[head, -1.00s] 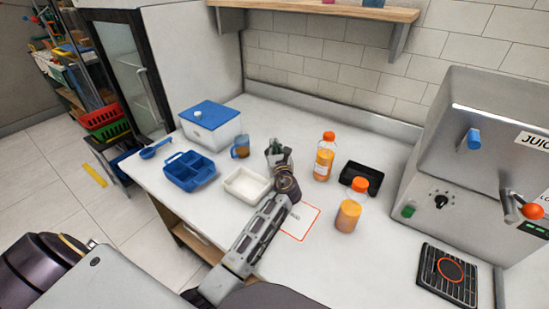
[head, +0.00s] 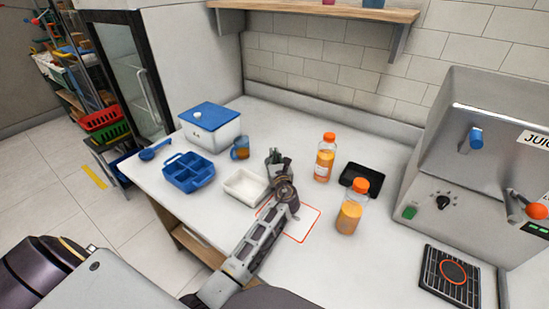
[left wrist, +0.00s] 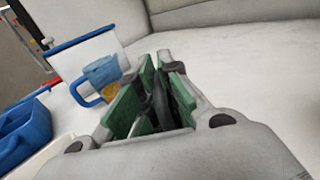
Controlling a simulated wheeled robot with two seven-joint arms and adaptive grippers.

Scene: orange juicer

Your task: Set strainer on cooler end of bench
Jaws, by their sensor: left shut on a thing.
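My left gripper (head: 276,158) is above the middle of the bench (head: 290,110), just behind the white tray's right side. In the left wrist view its green-padded fingers (left wrist: 152,92) are closed around a dark, thin thing (left wrist: 158,108). Most of that thing is hidden, so I cannot tell whether it is the strainer. A blue long-handled utensil with a round bowl (head: 149,154) lies at the bench's left end, near the blue-lidded white box (head: 211,124). I cannot tell whether this is a strainer or a scoop. My right gripper is not in view.
A blue divided caddy (head: 188,172), a white tray (head: 245,185) and an amber-filled blue mug (head: 240,148) stand left of the gripper. Two orange-capped bottles (head: 325,158) and a black tray (head: 362,174) stand right. A glass-door fridge (head: 135,75) stands beyond the left end.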

